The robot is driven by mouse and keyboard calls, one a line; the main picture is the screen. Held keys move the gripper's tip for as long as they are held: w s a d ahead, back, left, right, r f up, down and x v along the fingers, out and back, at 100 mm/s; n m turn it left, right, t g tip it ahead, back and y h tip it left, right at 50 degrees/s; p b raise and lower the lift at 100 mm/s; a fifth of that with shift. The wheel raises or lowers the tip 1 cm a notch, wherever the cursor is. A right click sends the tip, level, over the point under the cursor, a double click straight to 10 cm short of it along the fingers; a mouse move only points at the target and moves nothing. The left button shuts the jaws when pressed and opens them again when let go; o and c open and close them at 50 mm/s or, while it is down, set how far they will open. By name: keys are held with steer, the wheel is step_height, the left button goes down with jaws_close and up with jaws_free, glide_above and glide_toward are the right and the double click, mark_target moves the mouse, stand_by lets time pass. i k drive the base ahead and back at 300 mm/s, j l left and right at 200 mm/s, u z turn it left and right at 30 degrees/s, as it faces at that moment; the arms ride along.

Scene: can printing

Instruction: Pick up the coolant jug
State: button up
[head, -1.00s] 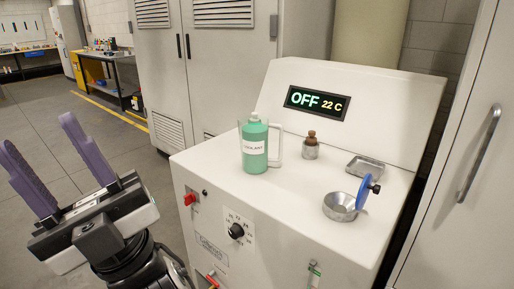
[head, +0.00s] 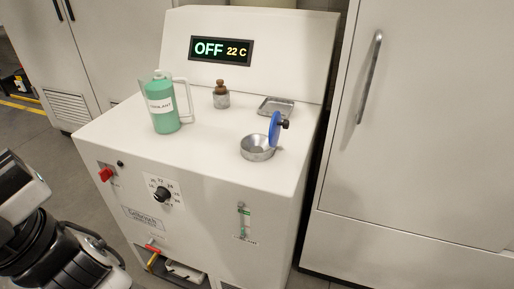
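The coolant jug (head: 165,118) is green with a white label and a pale handle on its right side. It stands upright on the left part of the white machine's top (head: 210,140). My arm's wrist shows at the lower left of the head view, left of the machine and apart from the jug. My gripper's fingers are outside the frame.
Right of the jug are a small metal container with a brown top (head: 221,95), a shallow metal tray (head: 277,106) and a round metal cup (head: 257,148) with a blue disc (head: 275,128). A red switch (head: 105,174) juts from the machine's front.

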mark_target(156, 88)
steer(key=i+j+u, duration=0.15)
steer(key=i+u, duration=0.55)
steer(key=i+j, duration=0.05)
